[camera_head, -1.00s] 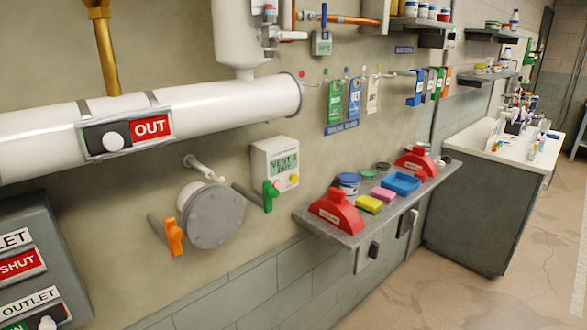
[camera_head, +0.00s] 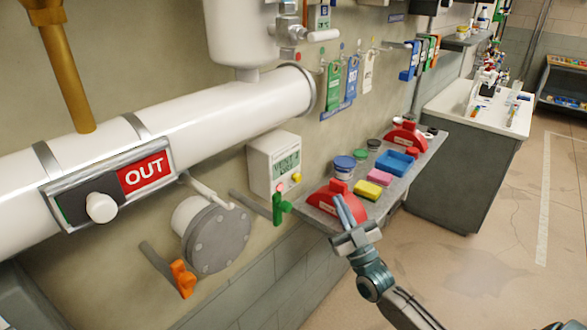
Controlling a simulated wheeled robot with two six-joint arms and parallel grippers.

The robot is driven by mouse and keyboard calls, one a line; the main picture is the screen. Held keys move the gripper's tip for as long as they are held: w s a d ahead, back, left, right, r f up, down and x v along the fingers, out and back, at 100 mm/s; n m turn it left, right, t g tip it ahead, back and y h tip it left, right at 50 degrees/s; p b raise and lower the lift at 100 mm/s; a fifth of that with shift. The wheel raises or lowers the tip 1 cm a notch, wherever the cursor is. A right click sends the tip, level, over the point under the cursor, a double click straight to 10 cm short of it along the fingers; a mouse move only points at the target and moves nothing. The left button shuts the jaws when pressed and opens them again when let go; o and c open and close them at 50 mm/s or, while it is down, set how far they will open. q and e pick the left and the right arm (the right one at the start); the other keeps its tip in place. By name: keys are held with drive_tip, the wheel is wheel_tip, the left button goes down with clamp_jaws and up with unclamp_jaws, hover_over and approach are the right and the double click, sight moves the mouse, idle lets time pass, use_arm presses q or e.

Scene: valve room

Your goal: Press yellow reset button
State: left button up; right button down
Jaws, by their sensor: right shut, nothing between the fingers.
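The yellow button (camera_head: 296,177) is a small round knob on the lower front of a white wall box (camera_head: 265,163) with a green display reading "VENT" and a second, unclear line. A red button (camera_head: 281,187) sits just left of it. My right gripper (camera_head: 343,202) comes in from the lower right. Its fingers are together and empty. In the picture it is right of and below the yellow button, apart from it, and overlaps the front red holder on the shelf. I cannot tell whether it touches that holder. My left gripper is out of view.
A green-handled valve (camera_head: 280,208) sticks out just below the box. An orange handle (camera_head: 183,279) and a round grey flange (camera_head: 218,240) are lower left. The wall shelf (camera_head: 387,198) holds red holders (camera_head: 337,199), sponges, jars and a blue tray (camera_head: 396,162).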

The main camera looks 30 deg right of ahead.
sight(297, 178)
drive_tip(key=shift+s+r, duration=0.2)
drive_tip(key=shift+r, duration=0.3)
drive_tip(key=w+a+b, duration=0.3)
drive_tip(key=w+b, duration=0.3)
drive_tip(key=w, duration=0.2)
drive_tip(key=shift+a+b, duration=0.15)
drive_tip(key=shift+b, duration=0.2)
drive_tip(key=shift+w, duration=0.1)
idle(1.7)
